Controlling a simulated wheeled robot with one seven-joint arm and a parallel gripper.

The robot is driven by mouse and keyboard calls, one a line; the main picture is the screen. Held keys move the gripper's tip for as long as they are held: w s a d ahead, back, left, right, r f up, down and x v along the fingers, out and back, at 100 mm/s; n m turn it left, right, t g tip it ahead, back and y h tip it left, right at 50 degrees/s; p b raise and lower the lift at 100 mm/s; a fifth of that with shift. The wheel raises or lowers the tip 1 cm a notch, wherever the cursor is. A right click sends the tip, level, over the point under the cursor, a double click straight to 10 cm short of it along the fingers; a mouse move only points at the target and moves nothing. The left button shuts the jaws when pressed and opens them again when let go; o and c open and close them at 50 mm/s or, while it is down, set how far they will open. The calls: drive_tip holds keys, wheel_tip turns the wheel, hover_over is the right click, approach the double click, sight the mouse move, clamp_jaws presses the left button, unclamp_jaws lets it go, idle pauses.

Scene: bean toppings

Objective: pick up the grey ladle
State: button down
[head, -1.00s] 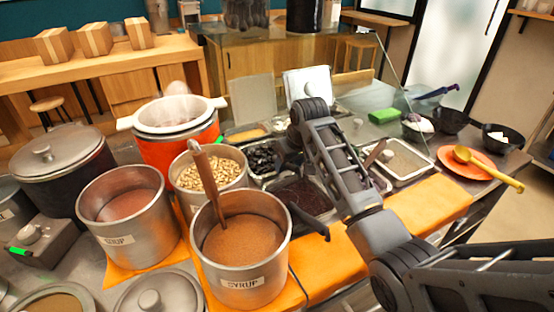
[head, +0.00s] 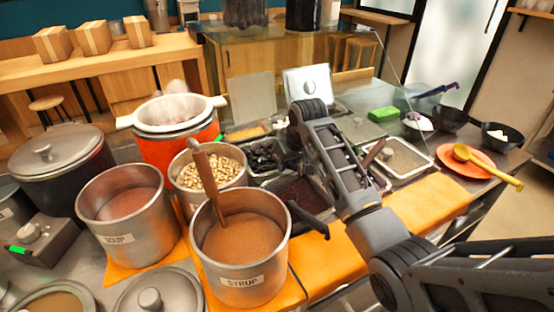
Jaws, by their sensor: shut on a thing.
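A dark grey curved handle, which looks like the grey ladle (head: 309,219), shows left of my forearm, over the front edge of the dark bean tray (head: 283,200). Its other end is hidden. My arm reaches in from the lower right, bends up, and folds over at its top joint above the trays. My gripper is mostly hidden behind the forearm, so its fingertips and the contact do not show. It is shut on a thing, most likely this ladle.
The syrup pot (head: 241,268) with a brown-handled ladle (head: 206,170) stands close on the left. A soup pot (head: 122,218) and nut pot (head: 184,198) stand beyond. An orange plate (head: 452,170) with a yellow ladle (head: 492,172) lies right. An orange mat (head: 432,205) is clear in front.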

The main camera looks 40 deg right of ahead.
drive_tip(key=shift+r, duration=0.1)
wheel_tip(320, 180, up, 28)
drive_tip(key=p, duration=0.3)
idle(0.6)
idle(0.5)
